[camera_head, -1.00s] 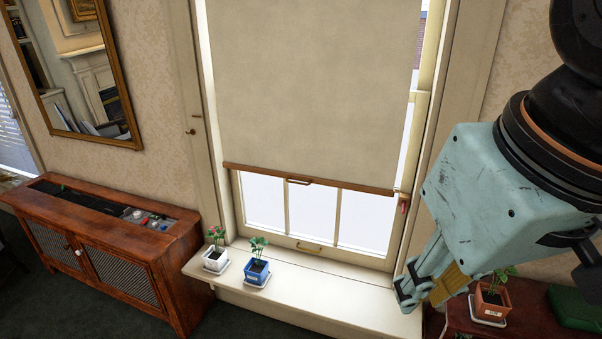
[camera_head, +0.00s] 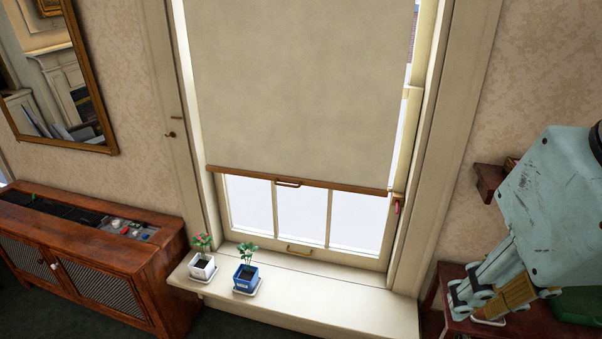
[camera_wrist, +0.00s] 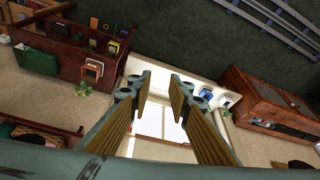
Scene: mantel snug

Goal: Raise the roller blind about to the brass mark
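A small pull handle (camera_head: 288,184) is on the bar. On the left window frame are a small brass-coloured strip (camera_head: 176,117) and a knob (camera_head: 170,134) below it; I cannot tell for sure which is the brass mark. Both are higher than the bar. My gripper (camera_head: 458,300) is at the lower right, well apart from the blind. In the wrist view its fingers (camera_wrist: 160,84) are spread with nothing between them.
A white pot (camera_head: 202,267) and a blue pot (camera_head: 246,279) with plants stand on the sill (camera_head: 330,298). A red tag (camera_head: 397,207) hangs by the bar's right end. A wooden cabinet (camera_head: 160,262) stands left, a red-brown table (camera_head: 450,275) right. The sill's right half is clear.

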